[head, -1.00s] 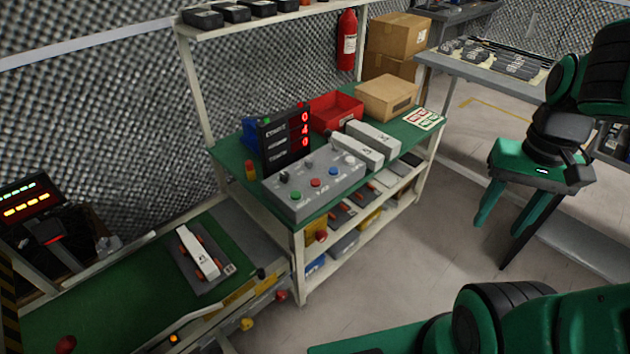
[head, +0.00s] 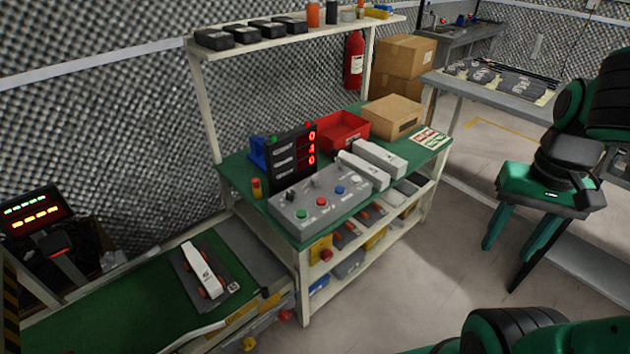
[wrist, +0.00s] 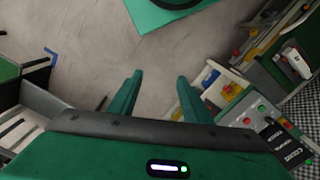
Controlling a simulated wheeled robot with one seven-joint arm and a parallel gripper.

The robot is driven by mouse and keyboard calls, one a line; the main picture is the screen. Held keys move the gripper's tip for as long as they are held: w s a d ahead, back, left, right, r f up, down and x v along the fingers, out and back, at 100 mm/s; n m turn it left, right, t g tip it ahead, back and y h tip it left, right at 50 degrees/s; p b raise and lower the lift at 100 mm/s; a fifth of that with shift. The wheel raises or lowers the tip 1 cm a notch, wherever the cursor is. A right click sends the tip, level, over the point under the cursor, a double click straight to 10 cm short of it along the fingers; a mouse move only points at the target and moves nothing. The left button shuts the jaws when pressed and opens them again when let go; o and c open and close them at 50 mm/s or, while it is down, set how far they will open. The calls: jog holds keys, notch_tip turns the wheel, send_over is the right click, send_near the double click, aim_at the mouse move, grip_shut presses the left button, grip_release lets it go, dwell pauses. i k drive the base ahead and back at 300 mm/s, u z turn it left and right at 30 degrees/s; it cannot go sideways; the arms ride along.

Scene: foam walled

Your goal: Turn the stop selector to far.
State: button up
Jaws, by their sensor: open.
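A grey control box (head: 318,203) sits on the green bench top, with several round buttons along its front. Behind them are a black knob (head: 291,196) and smaller switches or knobs. Their labels are too small to read, so I cannot tell which is the stop selector or where it points. My gripper (head: 502,264) is open and empty, pointing down over the floor to the right of the bench, well apart from the box. In the wrist view the open fingers (wrist: 160,76) have bare floor between them; the control box (wrist: 252,118) shows at the right.
A black display (head: 290,158) with red digits stands behind the box. Light grey blocks (head: 362,170), a red bin (head: 342,131) and a cardboard box (head: 392,117) are on the bench. A shelf (head: 300,38) runs above. Floor (head: 420,270) between bench and gripper is clear.

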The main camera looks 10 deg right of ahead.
aim_at(315, 180)
jog(key=u, duration=2.8)
jog(key=k, duration=0.8)
jog(key=z, duration=1.85)
jog(key=i, duration=0.9)
